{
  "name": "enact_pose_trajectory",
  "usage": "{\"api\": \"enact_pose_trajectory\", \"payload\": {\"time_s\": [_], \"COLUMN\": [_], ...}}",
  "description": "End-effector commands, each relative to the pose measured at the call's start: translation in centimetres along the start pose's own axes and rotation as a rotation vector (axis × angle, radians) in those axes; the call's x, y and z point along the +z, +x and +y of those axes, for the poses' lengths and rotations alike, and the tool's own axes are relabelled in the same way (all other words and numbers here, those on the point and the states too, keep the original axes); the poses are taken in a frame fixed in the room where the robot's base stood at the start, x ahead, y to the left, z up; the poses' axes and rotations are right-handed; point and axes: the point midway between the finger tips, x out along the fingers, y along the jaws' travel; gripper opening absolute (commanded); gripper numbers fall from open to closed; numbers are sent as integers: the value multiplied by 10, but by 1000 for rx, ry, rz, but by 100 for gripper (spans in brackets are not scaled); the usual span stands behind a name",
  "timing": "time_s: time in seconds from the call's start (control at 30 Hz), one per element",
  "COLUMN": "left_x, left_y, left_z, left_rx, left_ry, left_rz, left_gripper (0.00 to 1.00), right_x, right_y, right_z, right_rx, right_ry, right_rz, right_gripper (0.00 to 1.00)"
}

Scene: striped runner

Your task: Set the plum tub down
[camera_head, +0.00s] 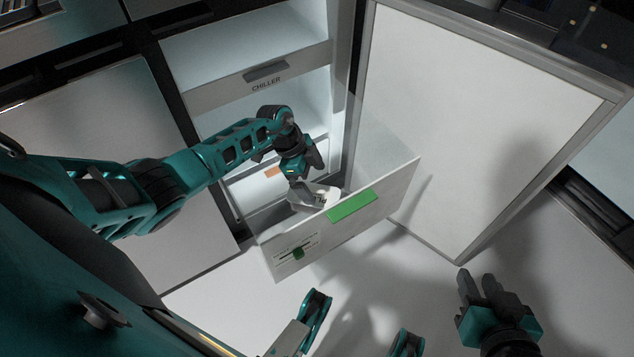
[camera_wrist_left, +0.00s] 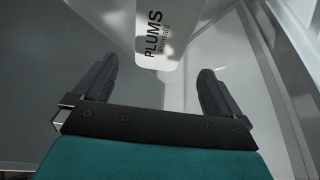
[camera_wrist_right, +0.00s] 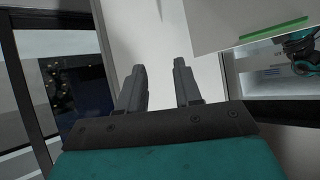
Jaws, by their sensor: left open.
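The plum tub (camera_head: 318,197) is white with dark lettering and sits inside the pulled-out drawer. In the left wrist view the tub (camera_wrist_left: 158,42) shows the word PLUMS and lies beyond my fingers, roughly between them. My left gripper (camera_head: 304,183) reaches down into the drawer just above the tub. Its fingers are spread and a gap shows between them and the tub. The tub's underside is hidden. My right gripper (camera_head: 476,285) is away to the lower right, with a gap between its fingers (camera_wrist_right: 160,85) and nothing in it.
A closed drawer labelled CHILLER (camera_head: 266,78) is above. The open fridge door (camera_head: 470,110) stands at the right. The floor in front is clear.

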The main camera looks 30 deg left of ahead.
Motion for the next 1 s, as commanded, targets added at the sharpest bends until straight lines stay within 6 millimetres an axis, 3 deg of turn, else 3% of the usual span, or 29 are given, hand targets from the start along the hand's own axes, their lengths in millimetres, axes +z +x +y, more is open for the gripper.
{"api": "enact_pose_trajectory", "payload": {"time_s": [0.03,0.1,0.4,1.0], "left_x": [-2,-2,-1,-1], "left_y": [-20,-36,-80,-86], "left_z": [0,0,1,0], "left_rx": [-2,0,1,2], "left_ry": [2,2,0,0], "left_rz": [-2,-2,-1,1], "left_gripper": [100,100,100,100], "right_x": [-10,-12,-6,-3], "right_y": [-7,-9,-16,-16], "right_z": [1,4,12,12], "right_rx": [5,13,31,33], "right_ry": [-1,-2,-14,-15], "right_rz": [4,2,-13,-18], "right_gripper": [34,34,34,34]}}
